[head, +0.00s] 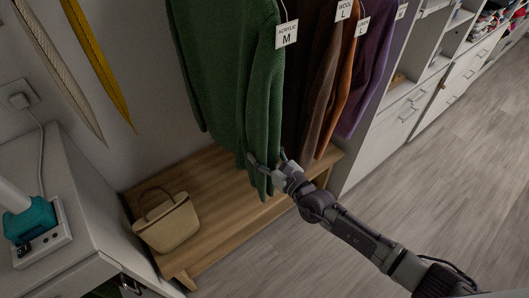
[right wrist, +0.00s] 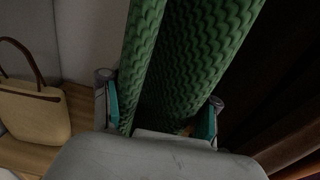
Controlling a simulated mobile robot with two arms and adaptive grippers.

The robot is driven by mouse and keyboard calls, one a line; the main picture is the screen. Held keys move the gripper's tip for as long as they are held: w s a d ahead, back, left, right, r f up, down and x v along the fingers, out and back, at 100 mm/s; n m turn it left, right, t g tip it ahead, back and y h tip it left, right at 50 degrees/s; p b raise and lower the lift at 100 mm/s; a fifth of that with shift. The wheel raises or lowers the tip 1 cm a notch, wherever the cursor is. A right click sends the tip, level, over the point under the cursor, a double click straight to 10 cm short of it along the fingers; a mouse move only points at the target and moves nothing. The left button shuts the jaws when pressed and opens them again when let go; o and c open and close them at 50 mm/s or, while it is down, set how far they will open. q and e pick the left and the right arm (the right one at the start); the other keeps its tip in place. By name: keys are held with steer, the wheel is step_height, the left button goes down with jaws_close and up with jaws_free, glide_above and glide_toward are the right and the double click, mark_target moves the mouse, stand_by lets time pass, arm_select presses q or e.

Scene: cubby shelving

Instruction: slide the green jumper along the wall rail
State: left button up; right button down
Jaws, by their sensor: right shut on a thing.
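The green jumper (head: 235,75) hangs at the top middle of the head view, with a white tag reading "ACRYLIC M" (head: 286,34). Its knit also fills the upper middle of the right wrist view (right wrist: 195,60). My right gripper (head: 266,163) reaches in from the lower right and is shut on the lower part of the jumper. In the right wrist view the jumper's cloth lies between its two fingers (right wrist: 160,112). The rail is above the picture and hidden. My left gripper is not in view.
Brown, orange and purple garments (head: 345,70) hang close to the right of the jumper. Below is a wooden bench (head: 215,235) with a straw handbag (head: 168,222). A white cabinet (head: 75,185) stands left, drawers (head: 405,112) right. Wall space left of the jumper is free up to hanging yellow and beige strips.

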steer(key=shift+c, duration=1)
jaws_free()
steer(key=shift+s, duration=0.1)
steer(key=v, duration=1.1)
steer(key=shift+s+d, duration=0.3)
steer(key=d+f+m+g+h, duration=0.1)
steer(key=d+f+m+h, duration=0.3)
steer(key=d+f+m, duration=0.45)
steer(key=d+f+m+g+h, duration=0.1)
steer(key=d+f+m+h, duration=0.4)
steer(key=f+m, duration=0.65)
steer(key=s+d+f+m+g+h, duration=0.2)
steer(key=s+d+f+m+g, duration=0.15)
steer(key=s+f, duration=0.6)
steer(key=s+f+m+g, duration=0.2)
steer(key=s+f+m, duration=0.3)
steer(key=s, duration=0.5)
steer(key=s+a+f+m+g, duration=0.1)
steer(key=s+f+m+g, duration=0.2)
steer(key=s+f+m, duration=0.3)
steer(key=s+a+f+m+g, duration=0.1)
steer(key=s+f+m+g, duration=0.2)
steer(key=s, duration=1.1)
step_height(320, 180, down, 3)
steer(key=m, duration=0.3)
steer(key=shift+m, duration=0.35)
